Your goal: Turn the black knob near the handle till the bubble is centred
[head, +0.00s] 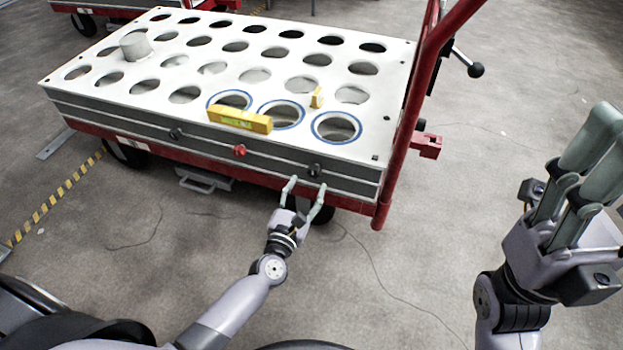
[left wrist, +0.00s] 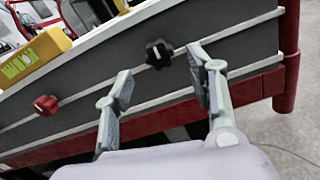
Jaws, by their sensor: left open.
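The black knob near the red handle (head: 315,170) sits on the grey front side of the cart; it also shows in the left wrist view (left wrist: 159,53). My left gripper (head: 306,184) is open and empty, just in front of and below this knob. In the left wrist view its fingers (left wrist: 160,68) stand to either side of the knob, not closed on it. A yellow spirit level (head: 240,119) lies along the cart's front edge, also at the upper left of the wrist view (left wrist: 32,60). Its bubble is too small to read. My right gripper (head: 590,150) is raised at the right, away from the cart.
A red knob (head: 239,151) and another black knob (head: 175,134) lie further left. The white top (head: 220,58) has many round holes, a grey cylinder (head: 136,46) and a small yellow block (head: 317,97). The red handle post (head: 400,150) rises right of the knob.

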